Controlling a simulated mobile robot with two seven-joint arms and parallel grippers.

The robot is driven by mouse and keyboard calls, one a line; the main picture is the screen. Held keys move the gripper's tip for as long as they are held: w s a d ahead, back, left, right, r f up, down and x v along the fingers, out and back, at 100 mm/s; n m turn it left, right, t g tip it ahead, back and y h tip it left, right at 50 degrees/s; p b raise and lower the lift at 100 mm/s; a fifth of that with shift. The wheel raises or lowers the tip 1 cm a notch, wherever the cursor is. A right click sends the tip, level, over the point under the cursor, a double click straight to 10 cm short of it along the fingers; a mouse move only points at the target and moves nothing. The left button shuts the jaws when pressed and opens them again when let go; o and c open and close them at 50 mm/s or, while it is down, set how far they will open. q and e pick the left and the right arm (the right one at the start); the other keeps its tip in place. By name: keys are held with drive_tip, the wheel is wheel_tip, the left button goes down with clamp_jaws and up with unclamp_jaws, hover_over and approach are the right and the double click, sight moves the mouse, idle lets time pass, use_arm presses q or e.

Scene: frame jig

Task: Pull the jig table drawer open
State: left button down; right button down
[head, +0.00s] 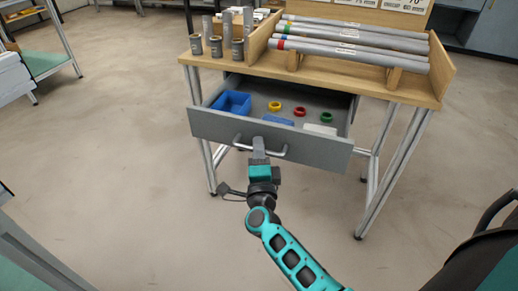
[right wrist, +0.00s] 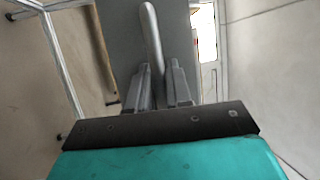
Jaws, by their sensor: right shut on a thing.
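The jig table (head: 222,62) has a light wooden top on metal legs. Its grey drawer (head: 310,148) is pulled out, and its inside shows. The drawer's bar handle (head: 277,155) runs across the front. My right gripper (head: 258,146) is shut on the handle near its middle. In the right wrist view the handle (right wrist: 151,38) passes between the two fingers (right wrist: 160,85), with the grey drawer front (right wrist: 122,35) behind. My left gripper is in neither view.
The drawer holds a blue bin (head: 232,103), yellow (head: 274,107), red (head: 299,112) and green (head: 326,117) rings, a blue piece and a white piece. The floor in front is clear.

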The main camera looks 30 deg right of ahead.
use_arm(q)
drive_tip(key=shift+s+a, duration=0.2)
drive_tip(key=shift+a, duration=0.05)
use_arm(e)
drive_tip(key=shift+s+a, duration=0.15)
drive_tip(key=shift+a, duration=0.15)
drive_tip(key=c, duration=1.4)
unclamp_jaws()
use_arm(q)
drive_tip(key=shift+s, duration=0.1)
use_arm(e)
drive_tip(key=shift+s, duration=0.15)
